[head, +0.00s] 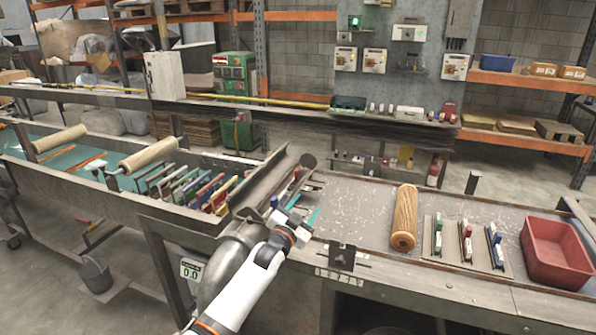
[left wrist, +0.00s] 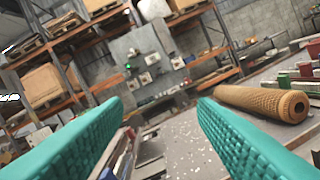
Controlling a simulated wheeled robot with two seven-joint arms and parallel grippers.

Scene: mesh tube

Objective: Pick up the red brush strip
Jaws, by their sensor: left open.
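A red brush strip (head: 467,242) stands on a tan board (head: 452,262) at the right of the bench in the head view, between a green strip (head: 438,238) and a blue strip (head: 495,247). My left gripper (head: 304,209) is open and empty over the left part of the bench. It is well to the left of the board, with the wooden roll (head: 404,218) between them. In the left wrist view the teal fingers (left wrist: 162,103) are spread wide with nothing between them. My right gripper is not in view.
A red bin (head: 556,252) stands right of the board. Several coloured strips (head: 195,188) lie in the trough at left, behind a slanted metal plate (head: 262,180). A dark bracket (head: 342,257) stands at the bench's front edge. The bench between gripper and roll is mostly clear.

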